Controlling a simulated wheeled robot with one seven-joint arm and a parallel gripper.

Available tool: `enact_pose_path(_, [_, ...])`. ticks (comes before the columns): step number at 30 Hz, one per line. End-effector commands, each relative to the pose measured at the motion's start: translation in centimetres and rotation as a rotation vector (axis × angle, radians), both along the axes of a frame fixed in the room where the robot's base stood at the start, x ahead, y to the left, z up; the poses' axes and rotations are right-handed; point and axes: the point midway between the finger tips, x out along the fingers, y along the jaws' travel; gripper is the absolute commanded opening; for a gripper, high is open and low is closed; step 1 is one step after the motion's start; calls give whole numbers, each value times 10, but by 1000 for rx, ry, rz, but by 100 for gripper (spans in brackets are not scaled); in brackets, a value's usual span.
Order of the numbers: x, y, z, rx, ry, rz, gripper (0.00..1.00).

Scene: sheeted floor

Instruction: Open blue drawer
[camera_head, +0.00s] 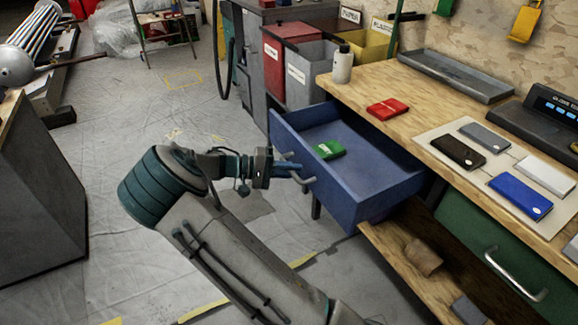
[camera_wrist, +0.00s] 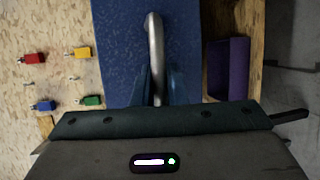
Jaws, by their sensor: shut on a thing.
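The blue drawer (camera_head: 372,192) stands pulled out from under the wooden workbench, and its inside is visible. A green box (camera_head: 329,149) lies on the drawer floor. My gripper (camera_head: 297,172) is at the drawer's front face, shut on its metal handle (camera_head: 294,167). In the wrist view the curved grey handle (camera_wrist: 155,55) runs between my fingers, with the blue drawer front (camera_wrist: 120,50) behind it. The fingertips are partly hidden in both views.
The workbench top (camera_head: 400,122) holds a white bottle (camera_head: 342,64), a red box (camera_head: 387,109) and several flat devices. A green drawer (camera_head: 480,255) is shut at the right. Bins (camera_head: 290,60) stand behind the blue drawer.

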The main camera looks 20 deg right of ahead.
Motion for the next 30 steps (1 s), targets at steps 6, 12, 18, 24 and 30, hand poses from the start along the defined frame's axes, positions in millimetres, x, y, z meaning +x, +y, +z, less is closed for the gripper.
enact_pose_path(6, [-2,0,0,-1,1,-9,0])
enact_pose_path(12, [-2,1,-1,0,1,-7,0])
enact_pose_path(18, [-1,2,0,0,1,-5,34])
enact_pose_path(24, [-1,3,0,0,0,-3,34])
enact_pose_path(30, [4,24,5,0,-1,1,34])
